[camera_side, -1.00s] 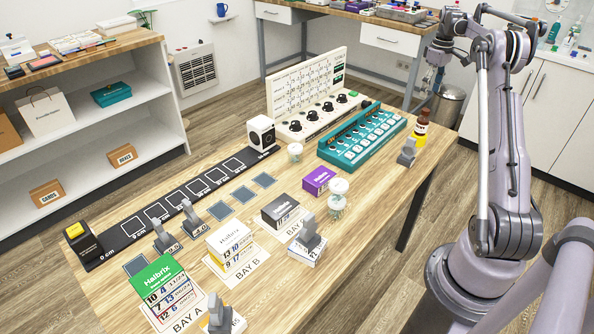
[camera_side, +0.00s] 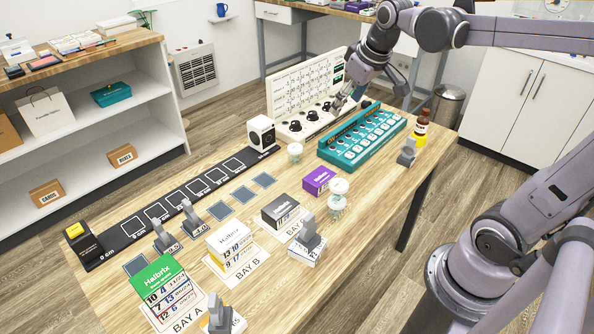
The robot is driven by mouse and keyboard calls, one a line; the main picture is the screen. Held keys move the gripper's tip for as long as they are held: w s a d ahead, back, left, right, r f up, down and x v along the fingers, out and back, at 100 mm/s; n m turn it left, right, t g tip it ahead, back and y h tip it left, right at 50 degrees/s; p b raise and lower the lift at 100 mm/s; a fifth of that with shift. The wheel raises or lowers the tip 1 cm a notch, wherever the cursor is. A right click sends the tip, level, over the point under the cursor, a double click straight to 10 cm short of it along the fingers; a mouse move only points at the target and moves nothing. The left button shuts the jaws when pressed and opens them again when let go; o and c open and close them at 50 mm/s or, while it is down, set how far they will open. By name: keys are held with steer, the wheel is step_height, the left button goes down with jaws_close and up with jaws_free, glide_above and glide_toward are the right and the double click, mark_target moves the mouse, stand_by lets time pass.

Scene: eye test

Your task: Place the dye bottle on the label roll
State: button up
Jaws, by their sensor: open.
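The dye bottle appears to be the brown bottle (camera_side: 421,129) with a yellow and red label. It stands upright near the table's far right corner, behind a grey clamp-like piece. I cannot tell for certain which thing is the label roll. A small pale cylinder (camera_side: 295,152) stands near the table's middle, and a larger white-topped round piece (camera_side: 338,196) stands nearer. Neither has the bottle on it. My gripper (camera_side: 347,97) is open and empty, in front of the white knob panel in the picture, left of the bottle and apart from it.
A teal keyed unit (camera_side: 362,136) stands left of the bottle. The white knob panel (camera_side: 309,98) stands upright behind. A purple box (camera_side: 319,180), a dark box (camera_side: 283,212) and several grey clamp-like pieces crowd the nearer table. A strip of bare wood (camera_side: 385,195) lies along the right edge.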

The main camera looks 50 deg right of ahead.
steer(key=s+a+f+t, duration=0.1)
steer(key=s+a+f, duration=0.2)
steer(key=a, duration=0.3)
steer(key=s+a+f+t+y, duration=0.1)
steer(key=s+a+f, duration=0.2)
steer(key=s+a, duration=0.2)
steer(key=shift+s+a+f+n+y, duration=0.25)
steer(key=shift+a+n+y, duration=0.05)
steer(key=shift+a, duration=0.25)
stand_by(0.3)
